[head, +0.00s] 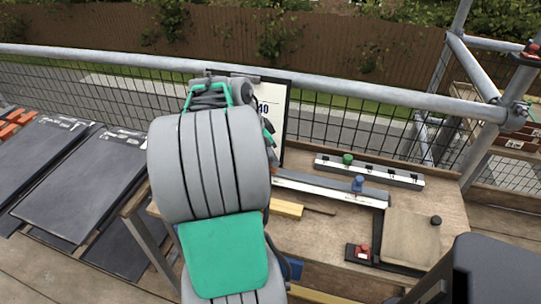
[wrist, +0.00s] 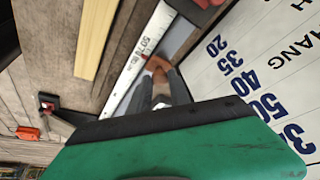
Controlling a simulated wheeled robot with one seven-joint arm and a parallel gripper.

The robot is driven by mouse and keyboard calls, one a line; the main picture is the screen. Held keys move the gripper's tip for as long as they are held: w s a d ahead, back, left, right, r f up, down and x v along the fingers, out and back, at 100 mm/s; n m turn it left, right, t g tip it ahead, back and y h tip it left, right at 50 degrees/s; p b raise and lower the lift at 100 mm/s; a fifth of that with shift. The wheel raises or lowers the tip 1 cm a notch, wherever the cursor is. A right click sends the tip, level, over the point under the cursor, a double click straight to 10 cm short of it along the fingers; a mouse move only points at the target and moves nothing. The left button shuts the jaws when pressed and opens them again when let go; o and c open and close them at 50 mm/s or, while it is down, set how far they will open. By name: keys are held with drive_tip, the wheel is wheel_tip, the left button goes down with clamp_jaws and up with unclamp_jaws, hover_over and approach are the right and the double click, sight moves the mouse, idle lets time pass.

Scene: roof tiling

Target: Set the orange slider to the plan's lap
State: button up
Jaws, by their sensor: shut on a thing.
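In the wrist view the orange slider (wrist: 157,65) sits on a pale scale rail (wrist: 134,62) with printed marks. My gripper (wrist: 160,84) is shut on the slider, with grey fingers on it. The marks right at the slider are too small to read surely. The plan board (wrist: 245,65) lies to the right, with blue numbers including 20, 35, 40 and 50. In the head view the board (head: 271,120) stands behind my arm and only "40" reads. My arm hides the slider and gripper there. The rail (head: 320,187) runs out to the right.
Dark tiles (head: 80,170) lie at left. A metal guardrail (head: 350,91) runs behind the bench.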

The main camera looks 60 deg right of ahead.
clamp_jaws()
idle(0.9)
